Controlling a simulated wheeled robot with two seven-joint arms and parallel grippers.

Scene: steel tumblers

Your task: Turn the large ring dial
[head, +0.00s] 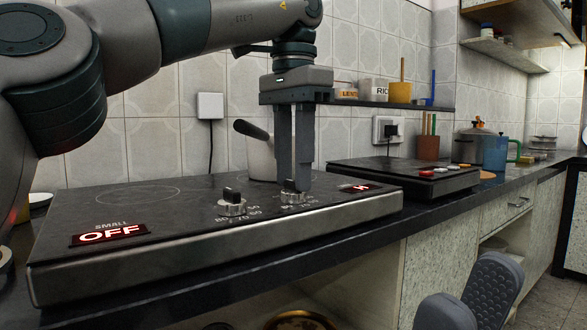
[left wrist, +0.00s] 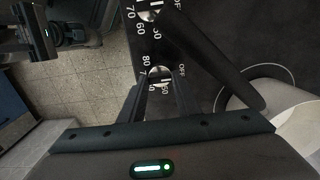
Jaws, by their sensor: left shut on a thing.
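The cooktop (head: 120,270) has two dials with numbers around them on its front part. My left gripper (head: 293,188) points straight down and is shut on the right-hand dial (head: 291,197), whose base shows below the fingertips. In the left wrist view that dial (left wrist: 158,73) sits between the fingers, with 80 and OFF printed beside it. The other dial (head: 232,203) stands free to its left. A red display marked SMALL (head: 108,234) reads OFF. A second red display (head: 360,188) at the right is hard to read. My right gripper (head: 468,300) is empty at the lower right, its fingers apart.
A pot (head: 262,158) with a dark handle (head: 250,129) stands behind my left gripper. A second dark hob (head: 400,175) lies to the right. A shelf (head: 390,104) with jars is on the wall. A blue pitcher (head: 495,153) stands farther right.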

